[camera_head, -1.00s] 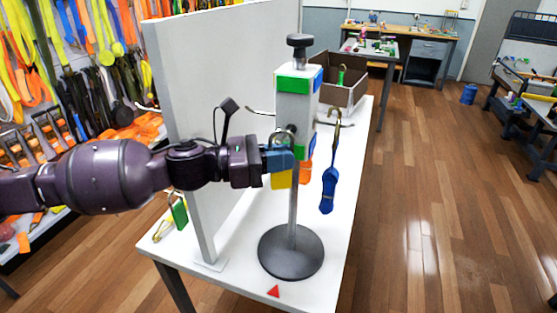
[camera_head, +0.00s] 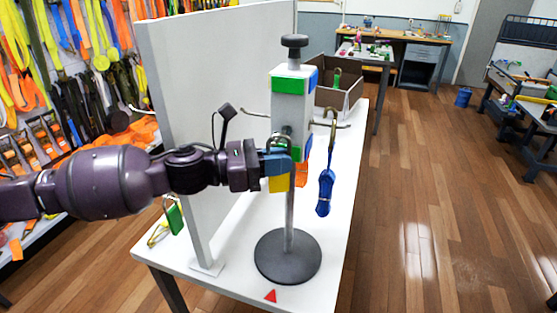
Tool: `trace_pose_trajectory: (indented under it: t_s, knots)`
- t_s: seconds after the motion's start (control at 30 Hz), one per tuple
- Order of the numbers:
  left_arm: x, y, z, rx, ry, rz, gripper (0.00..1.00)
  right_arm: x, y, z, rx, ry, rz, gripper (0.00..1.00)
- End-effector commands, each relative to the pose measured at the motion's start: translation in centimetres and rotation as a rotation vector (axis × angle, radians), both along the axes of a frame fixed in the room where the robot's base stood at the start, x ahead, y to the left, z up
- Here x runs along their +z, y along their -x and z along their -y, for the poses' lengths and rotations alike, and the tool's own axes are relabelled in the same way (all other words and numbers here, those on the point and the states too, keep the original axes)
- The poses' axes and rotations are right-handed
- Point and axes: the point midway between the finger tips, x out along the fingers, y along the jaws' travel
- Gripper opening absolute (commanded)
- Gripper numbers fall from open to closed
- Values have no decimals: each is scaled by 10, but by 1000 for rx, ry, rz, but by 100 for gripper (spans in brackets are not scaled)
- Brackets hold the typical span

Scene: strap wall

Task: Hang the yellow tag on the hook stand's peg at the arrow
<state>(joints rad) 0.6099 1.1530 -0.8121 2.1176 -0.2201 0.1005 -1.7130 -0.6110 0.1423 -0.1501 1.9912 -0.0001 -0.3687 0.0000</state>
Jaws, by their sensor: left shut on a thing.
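The hook stand (camera_head: 288,257) has a round dark base, a grey post and a block with a green band and blue side marks. Thin pegs stick out from the block to the left (camera_head: 256,113) and right (camera_head: 344,126). A red arrow (camera_head: 271,296) lies on the table in front of the base. My left gripper (camera_head: 278,161) is shut on the yellow tag (camera_head: 279,184) at the block's near side. A metal loop (camera_head: 281,141) shows above the fingers. The fingers hide the tag's upper part and any peg behind; I cannot tell whether the loop is around one. My right gripper is out of view.
A blue strap (camera_head: 325,190) hangs by a brass hook on the right peg. An orange tag (camera_head: 302,172) shows behind the yellow one. A tall grey panel (camera_head: 205,100) stands left, with a green tag (camera_head: 174,218) beyond it.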

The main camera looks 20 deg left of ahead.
Motion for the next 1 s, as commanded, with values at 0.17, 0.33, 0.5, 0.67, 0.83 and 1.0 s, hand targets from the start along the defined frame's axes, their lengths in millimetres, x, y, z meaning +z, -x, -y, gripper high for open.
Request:
trace_pose_trajectory:
  t_s: [0.17, 0.33, 0.5, 0.67, 0.83, 1.0]
  knots:
    - [0, 0, 0, 0, 0, 0, 24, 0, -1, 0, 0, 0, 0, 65]
    - [0, 0, 0, 0, 0, 0, 40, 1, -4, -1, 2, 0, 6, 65]
    - [0, 0, 0, 0, 0, 0, 40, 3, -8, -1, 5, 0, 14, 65]
    - [-1, 3, -5, 1, 0, -1, 40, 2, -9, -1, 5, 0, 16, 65]
    - [-3, 12, -23, 3, -2, -3, 40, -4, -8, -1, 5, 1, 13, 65]
    - [-3, 23, -44, 3, -1, -3, 40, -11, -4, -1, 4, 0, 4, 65]
